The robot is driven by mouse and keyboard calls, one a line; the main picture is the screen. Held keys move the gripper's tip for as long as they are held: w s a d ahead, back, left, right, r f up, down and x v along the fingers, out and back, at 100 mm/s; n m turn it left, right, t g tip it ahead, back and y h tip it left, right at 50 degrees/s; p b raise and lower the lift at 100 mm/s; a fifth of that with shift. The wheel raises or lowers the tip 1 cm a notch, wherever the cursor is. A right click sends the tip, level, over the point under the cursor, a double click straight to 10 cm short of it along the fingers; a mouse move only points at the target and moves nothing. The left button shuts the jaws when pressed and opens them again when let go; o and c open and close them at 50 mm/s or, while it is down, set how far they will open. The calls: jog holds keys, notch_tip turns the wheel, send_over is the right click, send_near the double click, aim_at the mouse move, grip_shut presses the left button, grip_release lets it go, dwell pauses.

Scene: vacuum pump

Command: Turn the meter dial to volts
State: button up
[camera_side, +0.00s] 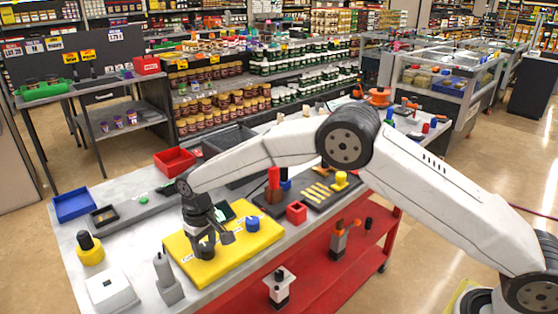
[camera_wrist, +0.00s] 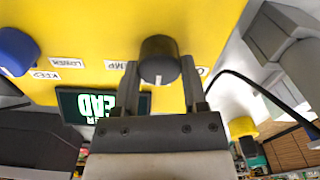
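A yellow panel (camera_side: 200,265) lies on the table and also fills the top of the wrist view (camera_wrist: 90,25). It carries a dark round dial (camera_wrist: 159,58) with a white mark on the edge facing my gripper. Small white labels sit around the knobs; one right of the dial is mostly hidden, and I cannot read a volts mark. A dark screen (camera_wrist: 72,100) with green letters is partly covered by my gripper. My gripper (camera_wrist: 160,66) is open, its fingers on either side of the dial with thin gaps visible. In the side view my gripper (camera_side: 215,242) is low over the panel.
A blue knob (camera_side: 253,223) is on the panel's right part. A grey upright fixture (camera_side: 167,280), a white box (camera_side: 110,288) and a black-and-yellow knob (camera_side: 90,249) stand left of the panel. A red cube (camera_side: 296,212) and dark tray (camera_side: 325,200) lie right.

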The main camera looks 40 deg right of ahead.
aim_at(211, 244)
jog(key=o, duration=0.4)
jog(key=shift+r, duration=0.15)
jog(key=shift+r, duration=3.85)
jog(key=shift+d, duration=0.1)
jog(key=shift+s+d+r, duration=0.15)
jog(key=shift+s+d, duration=0.1)
jog(key=shift+d, duration=0.3)
jog(key=s+d+m+t, duration=0.1)
jog(key=s+d, duration=0.8)
jog(key=s, duration=0.4)
jog(key=s+d+f+m+t, duration=0.1)
jog(key=s+d, duration=0.9)
jog(key=s, duration=0.3)
jog(key=shift+s+d+m+t, duration=0.15)
jog(key=shift+m+t, duration=0.15)
